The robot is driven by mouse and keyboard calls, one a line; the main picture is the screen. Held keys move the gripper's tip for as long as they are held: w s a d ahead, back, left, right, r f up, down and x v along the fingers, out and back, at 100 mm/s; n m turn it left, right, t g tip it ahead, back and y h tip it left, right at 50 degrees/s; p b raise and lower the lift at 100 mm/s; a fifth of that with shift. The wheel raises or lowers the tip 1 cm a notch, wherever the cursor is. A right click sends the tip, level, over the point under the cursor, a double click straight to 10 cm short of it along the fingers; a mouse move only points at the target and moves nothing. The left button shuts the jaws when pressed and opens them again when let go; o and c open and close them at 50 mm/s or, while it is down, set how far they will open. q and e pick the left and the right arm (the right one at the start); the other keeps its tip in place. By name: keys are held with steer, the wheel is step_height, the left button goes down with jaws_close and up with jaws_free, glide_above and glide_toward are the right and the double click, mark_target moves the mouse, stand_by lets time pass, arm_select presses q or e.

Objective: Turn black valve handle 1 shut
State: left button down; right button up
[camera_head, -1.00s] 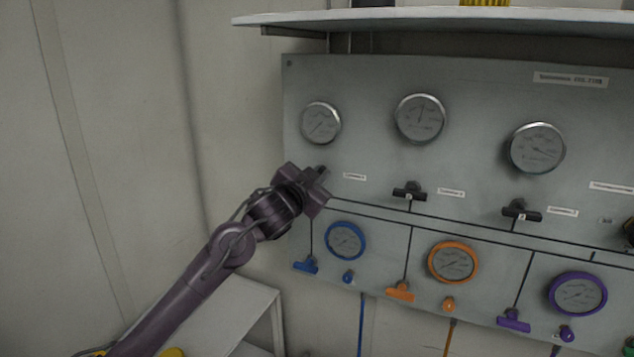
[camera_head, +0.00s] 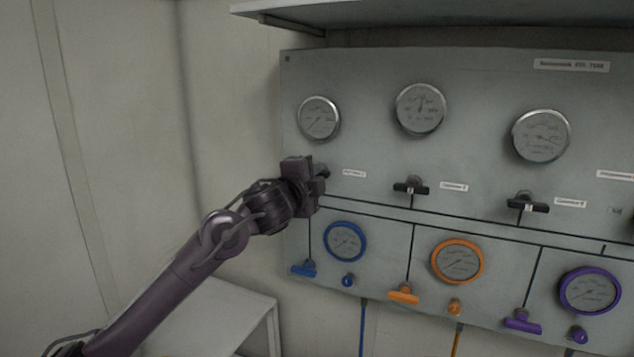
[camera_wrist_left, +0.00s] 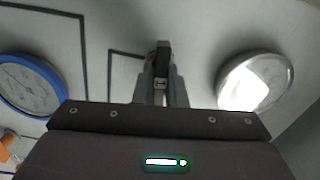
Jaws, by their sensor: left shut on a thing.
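Black valve handle 1 (camera_wrist_left: 162,60) shows in the left wrist view as a dark bar between the two grey fingers. My left gripper (camera_wrist_left: 160,88) is shut on it, at the panel face. In the head view my left gripper (camera_head: 322,182) covers most of this handle, below the leftmost silver gauge (camera_head: 318,118). Only a small dark end shows past the gripper, so the handle's angle is hard to tell there. My right gripper is in neither view.
The grey panel (camera_head: 370,75) carries two more black handles (camera_head: 411,188) (camera_head: 527,203) to the right. Below are blue (camera_head: 303,269), orange (camera_head: 404,293) and purple (camera_head: 522,320) handles with coloured gauges. A shelf (camera_head: 450,20) juts out above. A white table (camera_head: 225,310) stands lower left.

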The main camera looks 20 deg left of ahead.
arm_select(q)
steer(key=shift+f+m+b, duration=0.15)
steer(key=shift+m+b, duration=0.15)
steer(key=shift+m, duration=0.4)
steer(key=c, duration=1.5)
jaws_free()
steer(key=shift+s, duration=0.3)
steer(key=s+b, duration=0.2)
steer(key=s, duration=0.5)
steer(key=shift+s+a, duration=0.1)
